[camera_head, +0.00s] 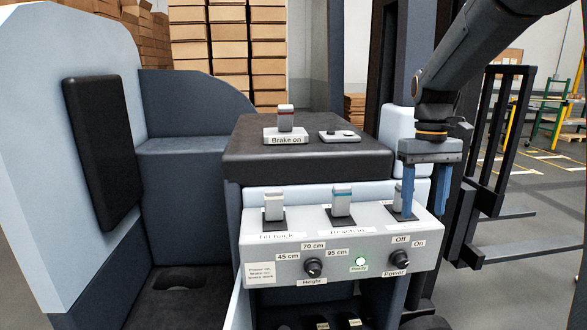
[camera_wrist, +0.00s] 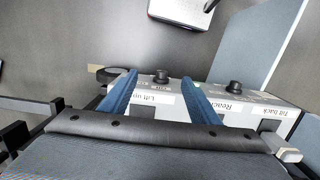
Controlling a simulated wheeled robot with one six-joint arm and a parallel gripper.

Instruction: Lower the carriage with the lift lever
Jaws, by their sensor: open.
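The grey control panel (camera_head: 335,268) carries three levers in a row. The lift lever (camera_head: 399,195) is the rightmost, partly hidden behind my gripper's left finger. In the wrist view its "Lift up" label (camera_wrist: 160,99) shows between my two fingers; the lever itself is hard to make out there. My gripper (camera_head: 424,205) points down at the panel's right end with its blue fingers apart, also in the wrist view (camera_wrist: 160,78). I cannot tell whether a finger touches the lever. The black carriage frame with forks (camera_head: 515,214) stands at the right.
The reach lever (camera_head: 342,201) and tilt lever (camera_head: 274,206) stand left of the lift lever. Above them, a dark console top holds a lever labelled "Brake on" (camera_head: 285,136). A height knob (camera_head: 313,268), lit green lamp (camera_head: 361,261) and power knob (camera_head: 400,259) are on the front.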

